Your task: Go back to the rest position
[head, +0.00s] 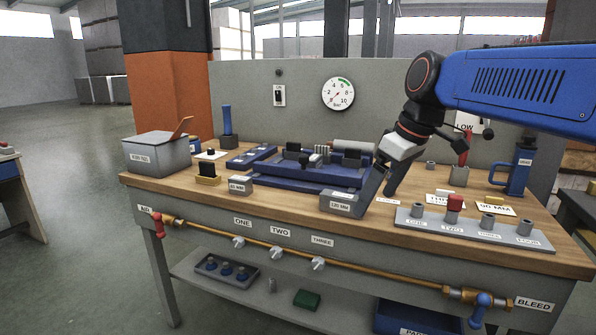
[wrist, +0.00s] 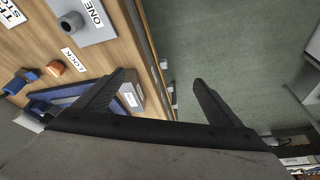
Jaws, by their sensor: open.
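My gripper (head: 380,190) hangs from the blue arm over the front part of the workbench (head: 280,208), right of the blue fixture (head: 300,172). Its two dark fingers are spread apart with nothing between them. In the wrist view my gripper (wrist: 158,88) is also open and empty, with its fingers across the bench's front edge and the floor beyond. A grey block labelled 120 MM (head: 342,203) sits by the left fingertip in the head view; I cannot tell whether they touch.
A grey plate (head: 470,228) with labelled posts, one with a red cap (head: 455,202), lies at the right. A blue-handled tool (head: 519,170) stands behind it. A brass pipe with valves (head: 340,266) runs along the front edge. A grey box (head: 157,155) stands at the left.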

